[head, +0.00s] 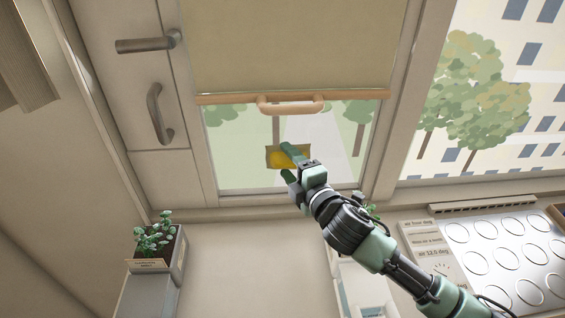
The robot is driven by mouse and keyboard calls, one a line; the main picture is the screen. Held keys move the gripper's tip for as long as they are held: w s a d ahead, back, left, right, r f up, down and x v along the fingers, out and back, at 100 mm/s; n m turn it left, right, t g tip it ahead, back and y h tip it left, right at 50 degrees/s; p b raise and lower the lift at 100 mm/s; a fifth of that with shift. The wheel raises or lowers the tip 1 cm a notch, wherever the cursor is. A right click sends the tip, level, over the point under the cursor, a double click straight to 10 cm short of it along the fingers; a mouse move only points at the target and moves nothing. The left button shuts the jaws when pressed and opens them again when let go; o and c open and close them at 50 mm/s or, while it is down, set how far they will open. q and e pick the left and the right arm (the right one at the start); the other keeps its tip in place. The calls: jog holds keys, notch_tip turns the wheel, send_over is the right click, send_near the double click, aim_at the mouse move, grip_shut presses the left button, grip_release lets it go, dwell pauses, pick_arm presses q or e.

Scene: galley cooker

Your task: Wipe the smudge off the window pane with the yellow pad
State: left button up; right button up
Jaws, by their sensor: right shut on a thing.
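The window pane (228,150) shows as a strip of glass below a lowered blind, in the head view. My right gripper (288,160) is in front of the lower middle of this strip, shut on the yellow pad (277,159). The gripper's fingers hide part of the pad. A brownish patch shows around the yellow; I cannot tell whether it is the smudge or part of the pad. I cannot tell whether the pad touches the glass. My left gripper is not in view.
The beige blind (290,45) ends in a wooden bar with a handle (290,105) just above the pad. A potted plant (155,235) stands at lower left. A panel with round discs (505,250) is at lower right. Cabinet handles (157,112) stick out at left.

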jog(key=shift+a, duration=1.05)
jog(key=shift+w+d+p, duration=0.1)
jog(key=shift+d+p, duration=0.3)
jog(key=shift+d, duration=0.85)
jog(key=shift+a, duration=0.6)
jog(key=shift+d+r+p, duration=0.25)
jog(key=shift+r+p, duration=0.6)
jog(key=shift+p, duration=0.15)
jog(key=shift+d+r+p, duration=0.3)
jog(key=shift+r+p, duration=0.3)
jog(key=shift+p, duration=0.05)
jog(key=shift+d+r+p, duration=0.3)
jog(key=shift+r+p, duration=0.25)
jog(key=shift+p, duration=0.05)
jog(key=shift+f, duration=0.1)
